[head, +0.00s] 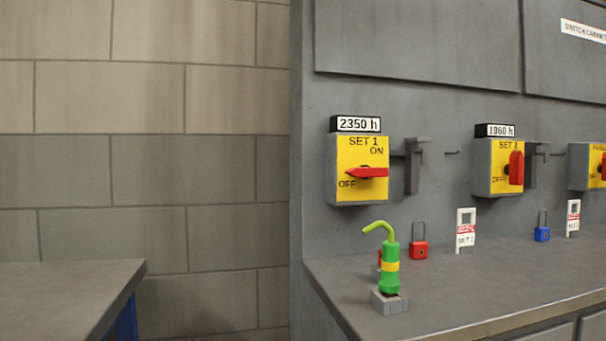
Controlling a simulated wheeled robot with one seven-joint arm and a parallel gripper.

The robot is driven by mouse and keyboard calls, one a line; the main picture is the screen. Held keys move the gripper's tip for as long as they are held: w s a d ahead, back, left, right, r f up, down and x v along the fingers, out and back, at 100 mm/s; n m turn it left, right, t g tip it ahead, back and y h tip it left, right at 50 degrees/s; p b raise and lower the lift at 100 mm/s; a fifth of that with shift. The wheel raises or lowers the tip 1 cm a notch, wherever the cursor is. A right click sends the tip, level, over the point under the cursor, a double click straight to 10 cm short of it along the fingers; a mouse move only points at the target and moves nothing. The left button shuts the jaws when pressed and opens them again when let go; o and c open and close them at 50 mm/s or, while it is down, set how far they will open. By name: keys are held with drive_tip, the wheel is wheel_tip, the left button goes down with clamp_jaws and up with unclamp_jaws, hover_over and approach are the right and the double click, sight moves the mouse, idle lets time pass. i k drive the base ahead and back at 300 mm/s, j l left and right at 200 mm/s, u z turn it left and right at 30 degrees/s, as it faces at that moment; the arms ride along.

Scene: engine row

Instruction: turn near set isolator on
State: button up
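The nearest isolator is a yellow-faced box (350,192) marked SET 1, on the grey cabinet wall in the head view. Its face reads ON at the upper right and OFF at the lower left. Its red handle (370,172) lies horizontal, with its narrow end at the left above the OFF mark. A counter plate (355,124) above it reads 2350 h. No padlock or tag shows on this handle. My gripper is not in view.
A second isolator (482,185) has its red handle upright; a third is cut off at right. Below, a green hand pump (390,280), red padlock (419,249), white tag (466,230) and blue padlock (542,233) stand on the ledge (450,290). A grey bracket (412,172) projects beside SET 1.

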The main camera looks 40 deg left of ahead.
sight(365, 172)
drive_tip(key=u, duration=1.45)
drive_tip(key=i+l+z, duration=0.1)
drive_tip(key=l+z, duration=0.15)
drive_tip(key=l, duration=0.2)
